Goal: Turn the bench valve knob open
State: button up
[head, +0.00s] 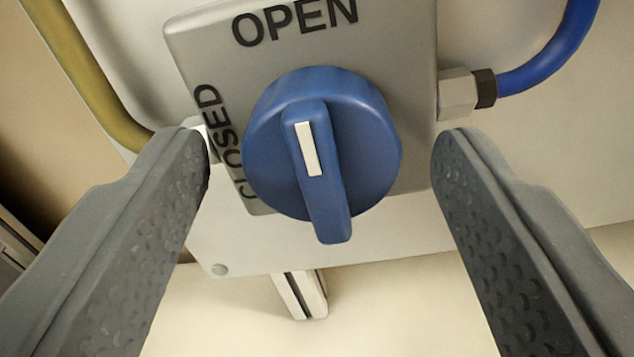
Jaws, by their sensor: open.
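The blue valve knob (368,150) sits on a grey metal plate (408,60) in the middle of the head view. Its raised grip bar carries a white marker (308,149) that points up, toward the word OPEN (295,20) and away from the word CLOSED (228,142) on the left. My gripper (323,145) is open, with one dark finger to the left of the knob and one to the right. Both fingers are apart from the knob in the picture. Nothing is held between them.
A blue hose (555,60) joins a metal fitting (458,93) at the plate's right, close above the right finger. A yellow hose (85,75) runs down at the left, near the left finger. A pale backing panel (330,248) lies behind the plate.

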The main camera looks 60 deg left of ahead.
jog(key=b+v, duration=0.2)
jog(key=v, duration=1.1)
jog(key=shift+s+d, duration=0.15)
jog(key=shift+s, duration=0.05)
jog(key=w+d+r+m+t+h+b, duration=0.1)
jog(key=w+d+r+t+h, duration=0.15)
jog(key=d+r, duration=0.3)
jog(key=w+d+r+t+h+b, duration=0.1)
jog(key=w+d+r+h, duration=0.1)
jog(key=w+d+r, duration=0.4)
jog(key=s+d+r+m+t+h+b, duration=0.25)
jog(key=d+r+h, duration=0.25)
jog(key=d+r, duration=0.75)
jog(key=s+d+r+m+g+h+b, duration=0.1)
jog(key=s+d+r+h, duration=0.1)
jog(key=s+d+r, duration=0.3)
jog(key=s+d+r+m+h+b, duration=0.1)
jog(key=s+d+r+m+h, duration=0.15)
jog(key=s+r, duration=0.4)
jog(key=s+d+r, duration=0.2)
jog(key=s+r, duration=0.1)
jog(key=s, duration=0.3)
jog(key=s+d+r+g+b, duration=0.1)
jog(key=s+d+r, duration=0.2)
jog(key=s+r, duration=0.1)
jog(key=shift+v, duration=0.85)
